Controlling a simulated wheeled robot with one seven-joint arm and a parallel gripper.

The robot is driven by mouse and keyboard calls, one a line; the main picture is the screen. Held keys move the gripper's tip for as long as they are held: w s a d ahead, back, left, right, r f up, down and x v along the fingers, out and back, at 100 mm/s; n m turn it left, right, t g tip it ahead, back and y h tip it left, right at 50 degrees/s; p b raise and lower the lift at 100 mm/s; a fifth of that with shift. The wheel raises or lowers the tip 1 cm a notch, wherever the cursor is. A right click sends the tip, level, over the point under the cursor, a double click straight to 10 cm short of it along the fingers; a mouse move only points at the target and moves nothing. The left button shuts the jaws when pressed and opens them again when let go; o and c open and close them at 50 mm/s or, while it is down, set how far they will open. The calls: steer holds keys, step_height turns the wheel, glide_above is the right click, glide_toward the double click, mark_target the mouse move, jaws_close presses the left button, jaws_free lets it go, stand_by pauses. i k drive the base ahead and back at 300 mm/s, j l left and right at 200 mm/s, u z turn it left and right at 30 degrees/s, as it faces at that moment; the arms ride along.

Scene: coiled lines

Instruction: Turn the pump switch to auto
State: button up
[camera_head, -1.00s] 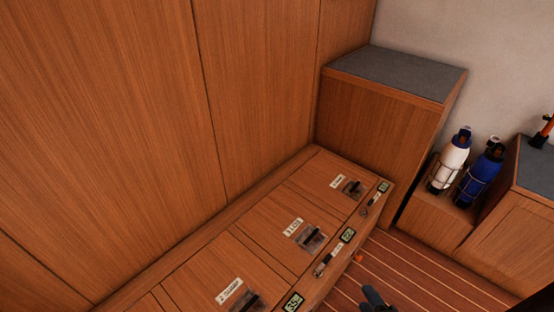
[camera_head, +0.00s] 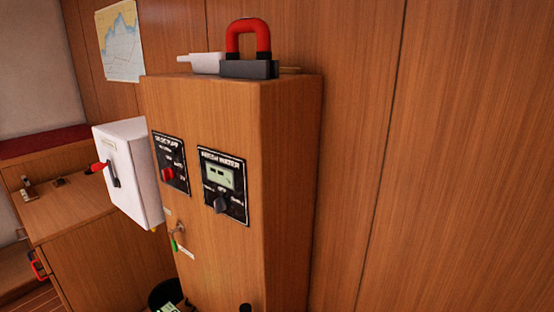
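A wooden cabinet (camera_head: 225,270) stands in the middle of the view. Its front carries two black panels. The left panel (camera_head: 167,148) has a red knob (camera_head: 167,174). Its heading seems to end in "PUMP", but the small position labels are too blurred to read surely, so I cannot tell the knob's setting. The right panel (camera_head: 234,163) has a small display (camera_head: 220,177) and a black knob (camera_head: 220,204); its heading seems to end in "WATER". I do not clearly see my gripper in this view.
A white box (camera_head: 134,170) with a red-tipped lever (camera_head: 100,166) is left of the cabinet. A key with a green tag (camera_head: 174,244) hangs below the panels. A low wooden counter (camera_head: 75,215) is at left.

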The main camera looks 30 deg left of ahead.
mark_target(168, 173)
steer(key=u, duration=1.35)
steer(key=i+j+z, duration=0.1)
steer(key=i+j, duration=0.5)
steer(key=j, duration=0.25)
steer(key=i+j+z, duration=0.15)
steer(key=i+j, duration=0.4)
steer(key=j, duration=0.3)
steer(key=i+j+z, duration=0.15)
steer(key=i+j, duration=0.15)
steer(key=j, duration=0.15)
steer(key=i+j+z, duration=0.1)
steer(key=i+j, duration=0.15)
steer(key=j, duration=0.25)
steer(key=i+j, duration=0.2)
steer(key=j, duration=0.3)
steer(key=i+j+z, duration=0.15)
steer(key=j, duration=0.35)
steer(key=i, duration=0.1)
